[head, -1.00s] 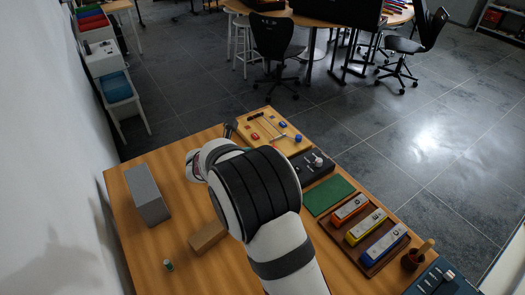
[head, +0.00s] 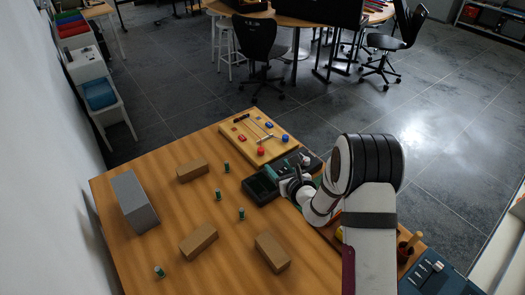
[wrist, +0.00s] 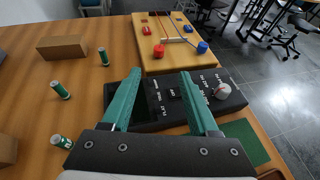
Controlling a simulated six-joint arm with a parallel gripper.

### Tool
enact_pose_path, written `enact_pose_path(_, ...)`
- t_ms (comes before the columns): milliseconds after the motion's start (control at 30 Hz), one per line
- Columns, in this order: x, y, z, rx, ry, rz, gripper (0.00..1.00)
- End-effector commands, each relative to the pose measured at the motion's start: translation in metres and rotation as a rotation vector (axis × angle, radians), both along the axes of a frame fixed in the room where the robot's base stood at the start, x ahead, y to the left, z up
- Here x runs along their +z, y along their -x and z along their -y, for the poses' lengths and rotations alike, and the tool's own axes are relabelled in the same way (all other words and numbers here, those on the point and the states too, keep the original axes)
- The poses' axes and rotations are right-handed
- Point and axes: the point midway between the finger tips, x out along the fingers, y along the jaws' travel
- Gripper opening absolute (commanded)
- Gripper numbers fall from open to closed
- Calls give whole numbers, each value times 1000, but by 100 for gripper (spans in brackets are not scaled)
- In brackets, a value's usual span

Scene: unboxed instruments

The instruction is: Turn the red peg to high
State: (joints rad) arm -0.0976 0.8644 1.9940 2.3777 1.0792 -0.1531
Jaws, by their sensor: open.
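The red peg (head: 261,151) stands at the near edge of a light wooden board (head: 262,128), at the near end of a slot. In the wrist view the red peg (wrist: 158,50) shows beyond my fingertips. A blue peg (head: 285,138) stands to its right, also seen in the wrist view (wrist: 202,47). Any high mark on the board is too small to read. My gripper (wrist: 160,74) is open and empty, its two green fingers apart over a black panel (wrist: 160,107), short of the board. In the head view my gripper (head: 281,170) is partly hidden by my wrist.
The black panel has a grey-white knob (wrist: 222,91) at right. Brown blocks (head: 192,171) and several small green cylinders (head: 227,167) stand at left, with a grey box (head: 134,202) beyond. A green mat (wrist: 246,140) lies nearer right.

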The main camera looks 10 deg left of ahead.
Motion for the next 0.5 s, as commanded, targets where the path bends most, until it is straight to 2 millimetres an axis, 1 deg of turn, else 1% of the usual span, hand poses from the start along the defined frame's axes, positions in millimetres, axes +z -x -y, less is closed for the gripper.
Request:
enact_pose_path(300,-36,-75,-44,5,1,1,60)
enact_pose_path(400,-45,-94,-54,3,0,-1,60)
enact_pose_path(500,-51,-105,-60,4,0,-2,60)
